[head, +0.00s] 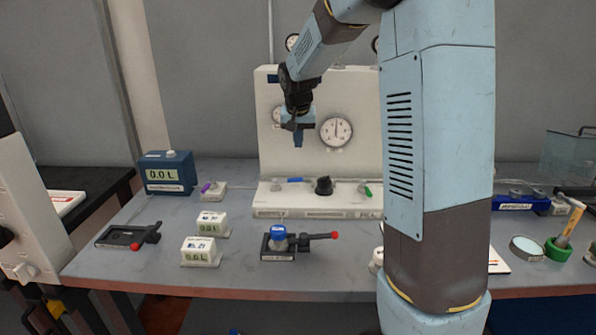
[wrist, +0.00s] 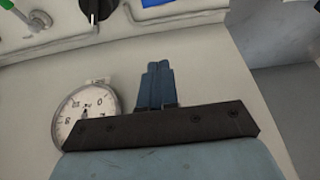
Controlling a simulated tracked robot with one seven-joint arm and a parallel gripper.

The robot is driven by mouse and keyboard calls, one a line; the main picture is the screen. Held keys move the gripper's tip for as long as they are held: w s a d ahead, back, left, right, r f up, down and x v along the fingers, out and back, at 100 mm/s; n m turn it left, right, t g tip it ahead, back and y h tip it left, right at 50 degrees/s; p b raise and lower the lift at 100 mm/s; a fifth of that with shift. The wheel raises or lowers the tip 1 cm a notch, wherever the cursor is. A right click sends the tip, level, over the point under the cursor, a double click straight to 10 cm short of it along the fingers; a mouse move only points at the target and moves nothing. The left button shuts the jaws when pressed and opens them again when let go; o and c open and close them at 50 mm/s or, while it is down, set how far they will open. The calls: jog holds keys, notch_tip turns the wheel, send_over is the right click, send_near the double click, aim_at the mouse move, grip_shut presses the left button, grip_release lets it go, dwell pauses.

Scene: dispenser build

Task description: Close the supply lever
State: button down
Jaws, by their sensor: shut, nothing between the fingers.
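The white dispenser panel (head: 360,100) stands at the back of the table with a round gauge (head: 336,131). Its base carries a blue lever (head: 291,180), a black knob (head: 323,186) and a green lever (head: 367,190). I cannot tell which one is the supply lever. In the wrist view, the green lever (wrist: 33,4) and black knob (wrist: 98,8) show at the top edge, and the gauge (wrist: 85,112) at left. My gripper (head: 298,141) is shut and empty, in front of the panel above the blue lever. Its blue fingers (wrist: 158,85) are together in the wrist view.
A blue meter box (head: 167,174) and a small box with a purple lever (head: 209,188) stand at left. A red-tipped lever device with a blue-capped piece (head: 280,240) is front centre, another (head: 130,236) at left. Two white display boxes (head: 201,252) stand between them.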

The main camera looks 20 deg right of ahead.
aim_at(298, 162)
jog(key=x, duration=1)
jog(key=shift+s+a+f, duration=0.1)
jog(key=shift+s+a, duration=0.05)
jog(key=shift+s, duration=0.3)
jog(key=shift+s+a+f, duration=0.1)
jog(key=shift+s+a, duration=0.05)
jog(key=shift+s, duration=0.3)
jog(key=shift+s+a+f, duration=0.1)
jog(key=shift+s+a, duration=0.05)
jog(key=shift+s, duration=0.35)
jog(key=shift+s+a+f, duration=0.1)
jog(key=shift+s, duration=0.4)
